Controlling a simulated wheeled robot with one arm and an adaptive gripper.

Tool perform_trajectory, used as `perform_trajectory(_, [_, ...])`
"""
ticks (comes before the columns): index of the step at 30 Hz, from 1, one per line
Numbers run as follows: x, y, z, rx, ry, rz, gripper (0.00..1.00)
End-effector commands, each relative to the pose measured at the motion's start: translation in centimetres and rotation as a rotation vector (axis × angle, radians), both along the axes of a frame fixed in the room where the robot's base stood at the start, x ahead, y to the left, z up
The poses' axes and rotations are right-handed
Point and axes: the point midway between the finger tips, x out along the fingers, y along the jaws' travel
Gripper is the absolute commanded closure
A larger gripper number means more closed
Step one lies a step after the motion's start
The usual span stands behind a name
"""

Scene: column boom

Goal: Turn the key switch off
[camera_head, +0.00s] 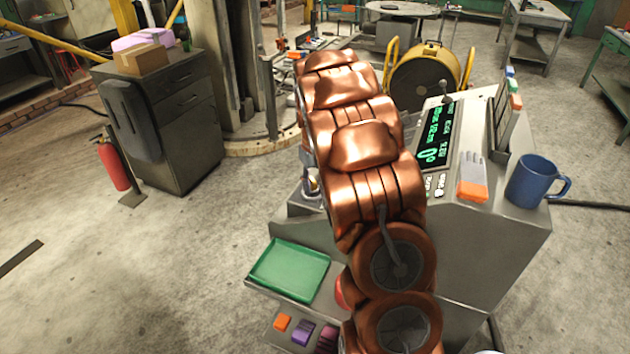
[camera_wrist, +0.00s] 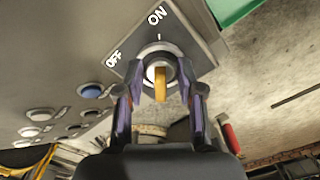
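The key switch (camera_wrist: 159,58) shows in the wrist view as a round silver lock on a dark square plate, marked ON at the top and OFF to the left. Its yellow key (camera_wrist: 160,83) stands upright in the picture, in line with the white tick by ON. My gripper (camera_wrist: 161,92) is open, with one finger on each side of the key. A gap shows between the key and each finger. In the head view my copper arm covers the switch, and I cannot make out my gripper there.
Several push buttons, one of them blue (camera_wrist: 91,91), sit left of the switch in the wrist view. In the head view the console carries a green-lit display (camera_head: 436,138), an orange-ended item (camera_head: 472,190) and a blue mug (camera_head: 532,182). A green tray (camera_head: 289,271) lies on a lower shelf.

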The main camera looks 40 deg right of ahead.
Motion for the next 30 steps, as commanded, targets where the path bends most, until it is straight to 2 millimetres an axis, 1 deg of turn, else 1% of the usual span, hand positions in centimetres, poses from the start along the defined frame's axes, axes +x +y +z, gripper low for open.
perform_trajectory(9, [-0.04,0.02,-0.28,0.001,0.001,0.0,0.62])
perform_trajectory(20, [-0.05,0.01,-0.27,0.001,0.001,-0.001,1.0])
perform_trajectory(30, [-0.04,0.01,-0.3,0.001,0.001,0.003,1.0])
